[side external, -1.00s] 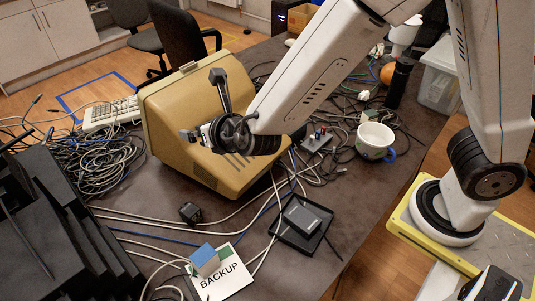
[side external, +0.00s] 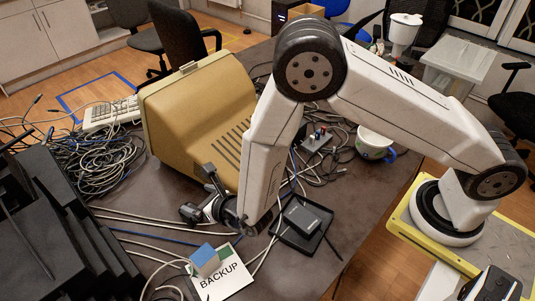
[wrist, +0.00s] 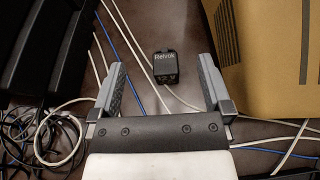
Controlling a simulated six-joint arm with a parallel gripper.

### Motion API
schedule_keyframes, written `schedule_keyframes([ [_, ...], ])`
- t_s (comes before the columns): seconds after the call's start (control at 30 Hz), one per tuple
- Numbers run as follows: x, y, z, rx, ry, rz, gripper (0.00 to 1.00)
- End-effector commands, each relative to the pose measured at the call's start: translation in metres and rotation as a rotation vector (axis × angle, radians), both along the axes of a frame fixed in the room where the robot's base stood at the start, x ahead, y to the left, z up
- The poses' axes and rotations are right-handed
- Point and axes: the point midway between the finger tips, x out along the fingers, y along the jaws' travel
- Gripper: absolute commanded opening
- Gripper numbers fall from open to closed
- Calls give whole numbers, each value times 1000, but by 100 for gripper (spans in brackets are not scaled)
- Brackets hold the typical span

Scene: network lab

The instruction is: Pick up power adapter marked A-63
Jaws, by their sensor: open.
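A small black power adapter (wrist: 165,69) with pale lettering on its top lies on the table in the wrist view. I cannot read A-63 on it. In the side external view the adapter (side external: 189,212) shows beside my gripper, left of the beige monitor's front corner. My gripper (wrist: 161,62) is open and empty, pointing down, with one finger on each side of the adapter as seen from the wrist. I cannot tell how high the fingertips are above it. In the side external view the fingers are small and partly hidden by my wrist.
The beige monitor (side external: 190,120) stands close behind. Black stacked equipment (side external: 60,220) is at left. Cables cross the table around the adapter. A black tray (side external: 288,236) holds a grey device (side external: 303,215). A mug (side external: 372,146) stands farther back.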

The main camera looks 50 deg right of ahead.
Motion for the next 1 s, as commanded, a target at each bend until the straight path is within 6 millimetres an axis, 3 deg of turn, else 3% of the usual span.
schedule_keyframes([
  [0.13, 0, 0, -15, 1, 0, 0, 100],
  [0.57, 0, 0, -25, 0, 0, 0, 100],
  [1.0, 0, 0, -68, 0, 1, 0, 100],
])
